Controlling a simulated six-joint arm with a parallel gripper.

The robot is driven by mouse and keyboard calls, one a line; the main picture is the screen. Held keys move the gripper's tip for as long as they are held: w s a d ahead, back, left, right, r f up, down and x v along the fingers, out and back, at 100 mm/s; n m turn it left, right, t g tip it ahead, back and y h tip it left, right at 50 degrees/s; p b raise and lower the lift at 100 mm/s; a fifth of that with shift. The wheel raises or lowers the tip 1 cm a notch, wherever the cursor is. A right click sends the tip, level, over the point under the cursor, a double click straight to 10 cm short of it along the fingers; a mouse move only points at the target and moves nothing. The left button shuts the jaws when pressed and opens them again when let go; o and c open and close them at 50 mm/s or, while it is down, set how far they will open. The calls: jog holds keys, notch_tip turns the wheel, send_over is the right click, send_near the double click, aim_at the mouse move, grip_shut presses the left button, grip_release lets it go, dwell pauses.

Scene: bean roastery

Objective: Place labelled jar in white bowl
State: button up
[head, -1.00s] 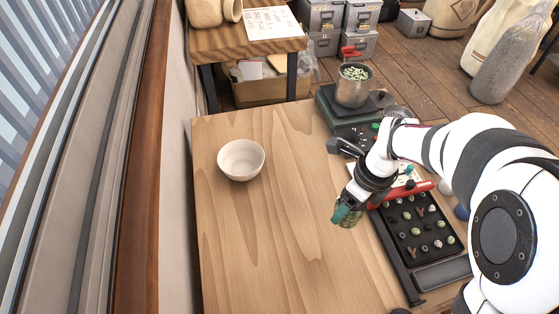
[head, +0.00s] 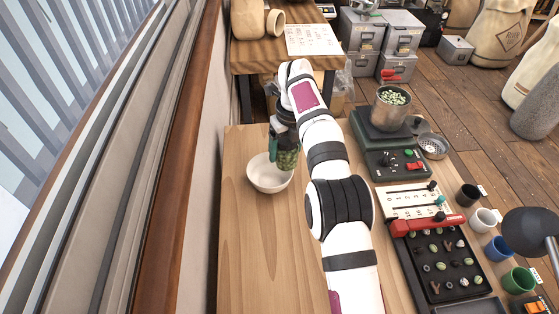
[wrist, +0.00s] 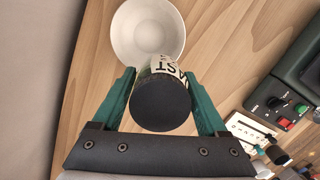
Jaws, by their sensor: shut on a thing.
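My gripper (head: 281,152) is shut on the labelled jar (head: 289,160), a greenish jar that shows just below the fingers in the head view. In the wrist view the jar (wrist: 160,104) sits between the two green fingers, its black end toward the camera and part of a pale label with dark letters showing. The white bowl (head: 262,181) stands on the wooden table. The jar overlaps its right back rim in the head view. In the wrist view the bowl (wrist: 128,36) lies beyond the jar and looks empty where visible. I cannot tell whether jar and bowl touch.
The wooden table (head: 250,260) is clear in front of the bowl. To the right are a scale with a metal pot of green beans (head: 391,105), a black sorting tray (head: 430,270) with a red bar, and several small cups. A wall and window run along the left.

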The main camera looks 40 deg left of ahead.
aim_at(281, 163)
jog(key=f, duration=0.1)
jog(key=a+f, duration=0.1)
jog(key=f, duration=0.2)
jog(key=shift+s+a+f, duration=0.15)
jog(key=shift+s+f, duration=0.1)
jog(key=shift+f, duration=0.1)
jog(key=shift+f, duration=0.2)
jog(key=shift+f, duration=0.35)
